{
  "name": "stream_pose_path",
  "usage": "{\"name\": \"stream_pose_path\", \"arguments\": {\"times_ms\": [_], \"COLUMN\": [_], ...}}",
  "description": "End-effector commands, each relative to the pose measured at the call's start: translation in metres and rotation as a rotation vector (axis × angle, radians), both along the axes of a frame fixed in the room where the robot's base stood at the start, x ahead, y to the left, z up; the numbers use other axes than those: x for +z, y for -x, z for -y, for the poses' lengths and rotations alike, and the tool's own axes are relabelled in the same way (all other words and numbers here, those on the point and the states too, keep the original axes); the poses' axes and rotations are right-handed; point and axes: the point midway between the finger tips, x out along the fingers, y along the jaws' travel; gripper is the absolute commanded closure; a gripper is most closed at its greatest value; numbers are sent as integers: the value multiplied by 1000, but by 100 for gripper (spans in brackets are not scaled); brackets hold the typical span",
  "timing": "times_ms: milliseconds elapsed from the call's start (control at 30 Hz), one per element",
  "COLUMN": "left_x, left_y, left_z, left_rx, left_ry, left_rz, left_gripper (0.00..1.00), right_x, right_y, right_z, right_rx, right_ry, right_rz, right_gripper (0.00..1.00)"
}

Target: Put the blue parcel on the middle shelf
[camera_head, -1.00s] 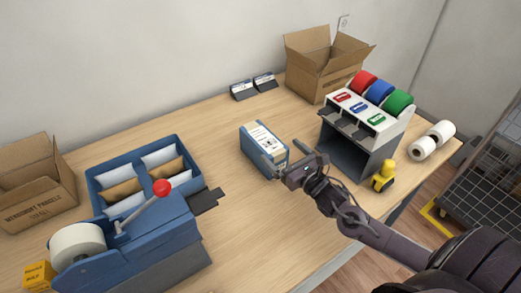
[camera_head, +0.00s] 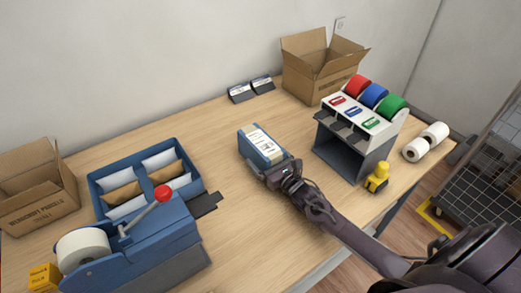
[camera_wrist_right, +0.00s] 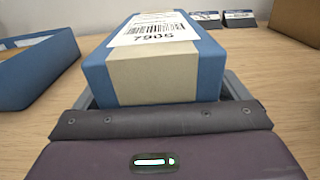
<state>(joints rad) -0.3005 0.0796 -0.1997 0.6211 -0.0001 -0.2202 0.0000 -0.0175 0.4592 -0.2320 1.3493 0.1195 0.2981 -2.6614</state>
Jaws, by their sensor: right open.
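The blue parcel (camera_head: 260,144) lies on the counter in the middle, with a pale band and a white label on top. In the right wrist view the parcel (camera_wrist_right: 210,62) fills the middle, and its label reads 7905. My right gripper (camera_head: 268,168) is at the parcel's near end. Its jaws are open, with a finger showing on either side of the parcel; contact cannot be told. My left gripper is out of view. No shelf that I can identify as the middle shelf shows in these views.
A tape dispenser stand (camera_head: 345,145) with coloured rolls stands right of the parcel, a yellow object (camera_head: 376,178) beside it. A blue tray (camera_head: 100,203) of envelopes and a blue machine (camera_head: 150,255) are left. Bare counter lies around the parcel.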

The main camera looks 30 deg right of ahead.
Motion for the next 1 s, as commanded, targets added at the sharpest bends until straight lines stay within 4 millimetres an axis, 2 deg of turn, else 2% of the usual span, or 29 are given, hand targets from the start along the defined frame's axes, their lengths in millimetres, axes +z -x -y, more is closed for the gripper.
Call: {"name": "stream_pose_path", "arguments": {"times_ms": [267,367,800,833,1000], "left_x": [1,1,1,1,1], "left_y": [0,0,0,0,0], "left_z": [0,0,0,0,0], "left_rx": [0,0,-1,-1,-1], "left_ry": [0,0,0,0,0], "left_rz": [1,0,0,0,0], "left_gripper": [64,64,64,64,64], "right_x": [-1,-1,2,2,2], "right_y": [-4,-4,-5,-5,-4], "right_z": [-1,-1,-1,0,0], "right_rx": [0,0,0,0,0], "right_ry": [0,0,0,0,0], "right_rz": [-1,-1,5,5,4], "right_gripper": [5,16,74,76,76]}}
